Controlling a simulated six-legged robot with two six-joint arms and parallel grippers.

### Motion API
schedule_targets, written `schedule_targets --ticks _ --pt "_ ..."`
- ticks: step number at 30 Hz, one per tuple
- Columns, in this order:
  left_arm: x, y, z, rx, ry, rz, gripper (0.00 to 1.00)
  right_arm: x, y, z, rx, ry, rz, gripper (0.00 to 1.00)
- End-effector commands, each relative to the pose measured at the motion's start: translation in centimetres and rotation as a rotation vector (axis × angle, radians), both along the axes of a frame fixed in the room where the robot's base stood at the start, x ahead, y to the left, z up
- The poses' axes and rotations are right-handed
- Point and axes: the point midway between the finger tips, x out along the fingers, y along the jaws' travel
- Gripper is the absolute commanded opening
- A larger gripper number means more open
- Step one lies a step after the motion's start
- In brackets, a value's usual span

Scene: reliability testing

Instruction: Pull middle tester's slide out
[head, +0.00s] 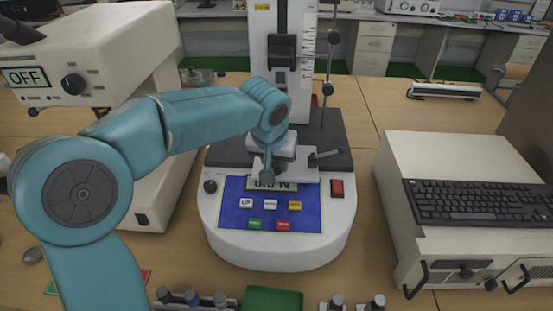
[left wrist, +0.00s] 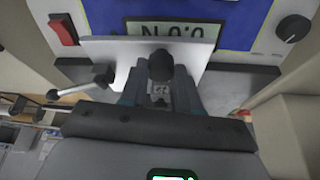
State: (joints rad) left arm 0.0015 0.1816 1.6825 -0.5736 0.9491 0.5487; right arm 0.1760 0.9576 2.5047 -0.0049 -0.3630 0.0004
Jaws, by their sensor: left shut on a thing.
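The middle tester (head: 278,250) stands upright on the table, with a white rounded base, a blue button panel and a display reading 0.0 N. Its pale metal slide (head: 305,166), with a side lever (head: 326,155), sits at the front of the dark platform, just above the display. My left gripper (head: 268,172) reaches in from the left and is shut on the slide's dark knob. In the left wrist view the slide's plate (left wrist: 110,54) and the black knob (left wrist: 160,66) show between the fingers (left wrist: 160,90). My right gripper is not in view.
A beige device marked OFF (head: 90,60) stands at the left. A beige box with a keyboard (head: 480,200) stands at the right. A red switch (head: 337,188) is beside the display.

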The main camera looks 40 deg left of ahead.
Motion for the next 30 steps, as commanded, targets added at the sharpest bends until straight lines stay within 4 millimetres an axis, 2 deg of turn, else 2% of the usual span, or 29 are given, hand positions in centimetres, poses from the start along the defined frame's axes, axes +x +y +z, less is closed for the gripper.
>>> schedule_targets --ticks 3,4,6,15,19,23,30 --pt "0.0 0.0 0.1 -0.001 -0.001 0.000 0.00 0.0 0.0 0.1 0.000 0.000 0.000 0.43" --pt "0.0 0.0 0.1 -0.001 -0.001 0.000 0.34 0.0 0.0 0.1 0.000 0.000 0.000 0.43" --pt "0.0 0.0 0.1 -0.001 -0.001 0.000 0.57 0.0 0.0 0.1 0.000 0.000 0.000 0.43" --pt "0.0 0.0 0.1 -0.001 0.000 0.000 0.57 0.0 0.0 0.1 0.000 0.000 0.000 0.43" --pt "-0.3 -0.2 1.3 0.000 -0.004 -0.001 0.57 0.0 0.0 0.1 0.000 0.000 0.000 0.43" --pt "-1.3 -0.6 3.9 0.000 -0.006 -0.002 0.57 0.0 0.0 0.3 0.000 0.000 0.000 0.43" --pt "-3.7 -1.4 9.9 -0.001 -0.005 -0.002 0.57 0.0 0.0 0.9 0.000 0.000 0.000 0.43"
